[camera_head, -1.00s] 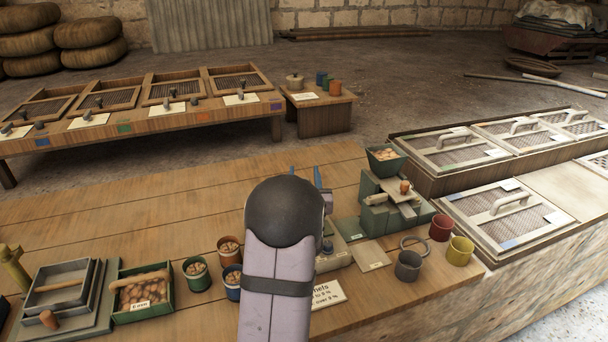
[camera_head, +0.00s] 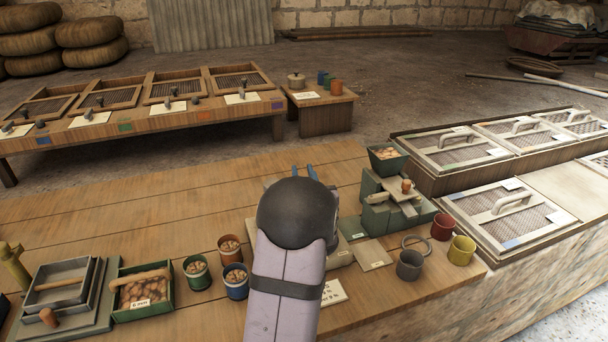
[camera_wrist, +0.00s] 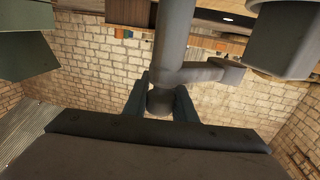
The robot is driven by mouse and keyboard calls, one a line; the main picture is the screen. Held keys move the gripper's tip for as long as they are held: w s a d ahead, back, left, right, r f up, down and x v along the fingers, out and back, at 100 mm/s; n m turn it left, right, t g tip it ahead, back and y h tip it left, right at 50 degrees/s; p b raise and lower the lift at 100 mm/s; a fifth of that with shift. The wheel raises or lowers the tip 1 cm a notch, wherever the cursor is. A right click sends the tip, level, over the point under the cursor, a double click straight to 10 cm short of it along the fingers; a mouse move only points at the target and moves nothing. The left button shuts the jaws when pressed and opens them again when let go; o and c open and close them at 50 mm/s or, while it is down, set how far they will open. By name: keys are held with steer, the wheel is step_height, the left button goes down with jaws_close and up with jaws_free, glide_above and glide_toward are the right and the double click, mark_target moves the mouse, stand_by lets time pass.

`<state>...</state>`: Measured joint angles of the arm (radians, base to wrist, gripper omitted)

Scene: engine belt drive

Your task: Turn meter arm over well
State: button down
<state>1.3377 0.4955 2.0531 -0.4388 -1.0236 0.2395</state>
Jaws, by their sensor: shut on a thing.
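In the wrist view, my gripper (camera_wrist: 160,92) has its two blue fingers closed around a dark grey round knob or stub (camera_wrist: 160,102). The stub joins a grey upright post (camera_wrist: 172,40), with a short grey arm (camera_wrist: 208,73) reaching right from it. I take this to be the meter arm. I cannot make out the well.
Right of my arm stand a green machine (camera_head: 388,215) with a nut-filled hopper (camera_head: 387,158), a grey cup (camera_head: 409,265), a red cup (camera_head: 442,227) and a yellow cup (camera_head: 461,250). Left are nut-filled cups (camera_head: 229,247) and a green nut tray (camera_head: 142,290). The bench's back is clear.

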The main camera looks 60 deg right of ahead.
steer(key=c, duration=1.5)
jaws_free()
steer(key=shift+a, duration=0.1)
steer(key=shift+b+v, duration=0.45)
steer(key=shift+v, duration=3.15)
